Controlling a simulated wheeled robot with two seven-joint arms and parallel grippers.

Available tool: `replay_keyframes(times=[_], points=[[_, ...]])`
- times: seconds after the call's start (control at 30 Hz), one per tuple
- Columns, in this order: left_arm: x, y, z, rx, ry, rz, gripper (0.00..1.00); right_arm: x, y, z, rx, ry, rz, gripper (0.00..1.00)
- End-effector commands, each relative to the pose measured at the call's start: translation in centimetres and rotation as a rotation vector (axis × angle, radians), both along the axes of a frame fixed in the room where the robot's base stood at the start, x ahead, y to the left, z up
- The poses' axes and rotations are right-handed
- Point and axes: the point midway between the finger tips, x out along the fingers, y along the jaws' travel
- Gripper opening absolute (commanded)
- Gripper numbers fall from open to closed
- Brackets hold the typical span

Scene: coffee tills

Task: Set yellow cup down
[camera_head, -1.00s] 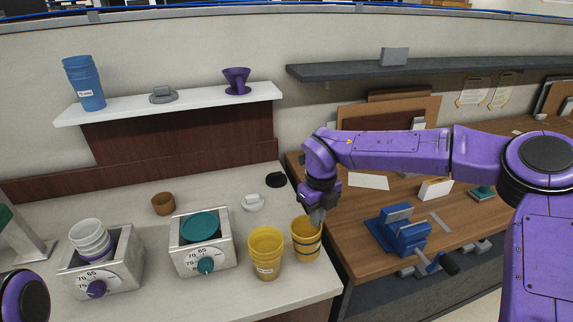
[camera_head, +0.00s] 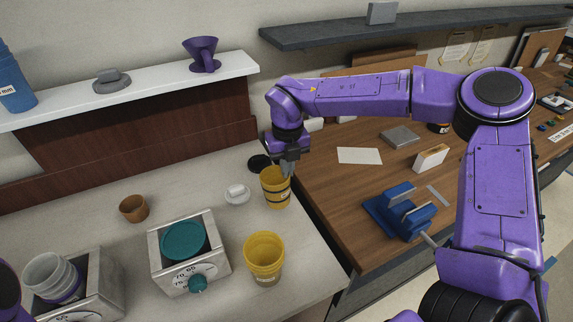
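A yellow cup with dark bands (camera_head: 273,190) is upright near the right edge of the pale counter (camera_head: 319,262). My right gripper (camera_head: 286,168) reaches down to it from above, with its fingers closed at the cup's rim. I cannot tell whether the cup's base touches the counter. A second yellow cup (camera_head: 264,262), with a pale label, stands nearer to me and apart from it. My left gripper is not in view; only a purple part of my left arm shows at the left edge.
A scale with a teal dish (camera_head: 184,241) stands left of the yellow cups. Another scale (camera_head: 98,290) bears white cups (camera_head: 48,274). A brown cup (camera_head: 133,209), a small white item (camera_head: 237,194) and a black disc (camera_head: 259,163) lie behind. A wooden bench (camera_head: 340,208) with a blue vise (camera_head: 398,212) is right.

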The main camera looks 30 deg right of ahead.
Motion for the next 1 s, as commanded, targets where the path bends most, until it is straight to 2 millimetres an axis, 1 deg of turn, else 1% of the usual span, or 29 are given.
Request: replay_keyframes(times=[0.27, 0.63, 1.0], points=[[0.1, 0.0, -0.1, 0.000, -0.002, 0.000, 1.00, 0.2, 0.1, -0.2, 0.000, 0.000, 0.003, 0.00], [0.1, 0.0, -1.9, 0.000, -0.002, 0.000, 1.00, -1.1, -0.4, -0.3, 0.034, -0.071, 0.003, 0.00], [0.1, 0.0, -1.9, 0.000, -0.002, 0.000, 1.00, -1.4, -0.4, -0.1, 0.041, -0.085, 0.004, 0.00]])
